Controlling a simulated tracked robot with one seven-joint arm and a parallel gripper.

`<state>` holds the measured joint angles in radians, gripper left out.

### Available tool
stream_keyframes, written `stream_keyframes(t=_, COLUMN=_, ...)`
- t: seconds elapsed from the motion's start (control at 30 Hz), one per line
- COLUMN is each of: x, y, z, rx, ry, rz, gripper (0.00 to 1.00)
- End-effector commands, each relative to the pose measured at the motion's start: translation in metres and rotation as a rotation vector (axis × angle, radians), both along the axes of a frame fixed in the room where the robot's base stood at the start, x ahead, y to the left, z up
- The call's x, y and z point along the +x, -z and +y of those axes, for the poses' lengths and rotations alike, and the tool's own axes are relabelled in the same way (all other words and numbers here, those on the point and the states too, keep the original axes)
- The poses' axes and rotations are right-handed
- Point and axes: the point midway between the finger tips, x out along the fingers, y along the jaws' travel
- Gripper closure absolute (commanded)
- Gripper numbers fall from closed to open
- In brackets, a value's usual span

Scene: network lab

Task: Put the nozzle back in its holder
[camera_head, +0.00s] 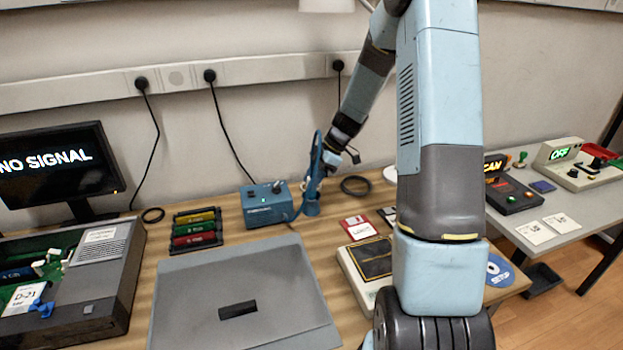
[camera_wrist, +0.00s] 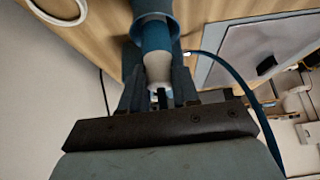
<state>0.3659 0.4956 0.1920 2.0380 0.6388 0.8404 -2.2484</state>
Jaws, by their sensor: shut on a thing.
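The nozzle (camera_head: 314,182) is a blue piece with a pale grip, upright behind the work mat; it also shows in the wrist view (camera_wrist: 157,67). My gripper (camera_head: 327,166) is shut on it, with a finger on each side of the pale grip in the wrist view (camera_wrist: 158,78). The holder (camera_head: 312,208) is a small blue cup on the table directly under the nozzle; its rim shows at the top of the wrist view (camera_wrist: 153,7). The nozzle's blue end is at the cup's mouth; I cannot tell how deep it sits. A blue hose (camera_wrist: 237,73) curves beside the gripper.
A blue station box (camera_head: 266,203) stands just left of the holder. A grey mat (camera_head: 240,285) with a black block (camera_head: 238,309) lies in front. A black cable coil (camera_head: 355,186) lies to the right. A rack of coloured cartridges (camera_head: 196,229) stands further left.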

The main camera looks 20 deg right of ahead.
Motion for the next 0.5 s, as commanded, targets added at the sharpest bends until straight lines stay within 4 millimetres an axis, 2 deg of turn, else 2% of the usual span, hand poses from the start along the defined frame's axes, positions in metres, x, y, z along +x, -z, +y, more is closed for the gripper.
stream_keyframes(t=0.17, x=0.0000, y=0.0003, z=0.0001, rx=0.000, ry=0.000, rz=0.000, gripper=1.00)
stream_keyframes(t=0.2, x=0.0000, y=0.0003, z=0.0001, rx=0.000, ry=0.000, rz=0.000, gripper=0.69)
stream_keyframes(t=0.5, x=0.0000, y=0.0003, z=0.0002, rx=0.000, ry=0.000, rz=0.000, gripper=0.40)
